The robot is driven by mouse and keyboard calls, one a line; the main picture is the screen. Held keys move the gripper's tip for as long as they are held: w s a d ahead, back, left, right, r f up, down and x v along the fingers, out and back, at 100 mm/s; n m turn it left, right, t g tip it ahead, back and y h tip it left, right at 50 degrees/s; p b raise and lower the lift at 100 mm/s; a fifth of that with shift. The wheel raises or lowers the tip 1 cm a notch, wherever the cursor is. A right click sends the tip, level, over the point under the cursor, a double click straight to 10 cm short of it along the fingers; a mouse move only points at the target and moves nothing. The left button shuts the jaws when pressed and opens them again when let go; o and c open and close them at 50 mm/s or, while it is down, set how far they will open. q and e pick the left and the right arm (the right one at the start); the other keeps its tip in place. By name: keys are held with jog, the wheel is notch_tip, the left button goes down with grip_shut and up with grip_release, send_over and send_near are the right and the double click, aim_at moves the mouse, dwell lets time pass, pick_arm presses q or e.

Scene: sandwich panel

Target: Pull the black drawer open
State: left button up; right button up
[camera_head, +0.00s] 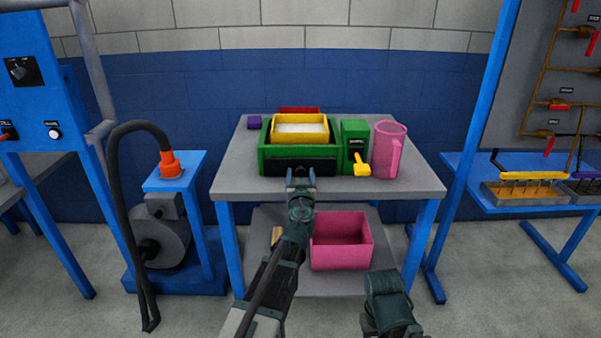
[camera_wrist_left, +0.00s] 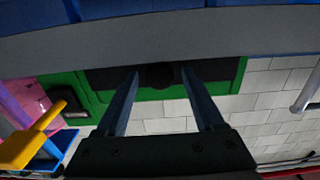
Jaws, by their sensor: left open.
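The black drawer (camera_head: 275,166) sits in the front of a green housing (camera_head: 264,150) on the grey table. Its front looks flush with the housing, so it appears shut. In the left wrist view the black drawer front (camera_wrist_left: 215,72) shows with a dark round knob (camera_wrist_left: 160,76) at its middle. My left gripper (camera_head: 301,176) is open in front of the drawer. In the left wrist view its fingertips (camera_wrist_left: 160,73) lie on either side of the knob. I cannot tell whether they reach around it or stop short. My right gripper does not show; only part of that arm is at the lower right.
A yellow bin (camera_head: 300,141) with white contents sits on the housing. A green box with a yellow lever (camera_head: 362,168) and a pink jug (camera_head: 389,152) stand to its right. A pink bin (camera_head: 341,256) is on the lower shelf. The tabletop's front strip (camera_head: 240,187) is clear.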

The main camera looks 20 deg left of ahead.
pick_arm(q)
jog(key=shift+x, duration=0.8)
jog(key=shift+c, duration=0.2)
grip_shut()
dwell(0.7)
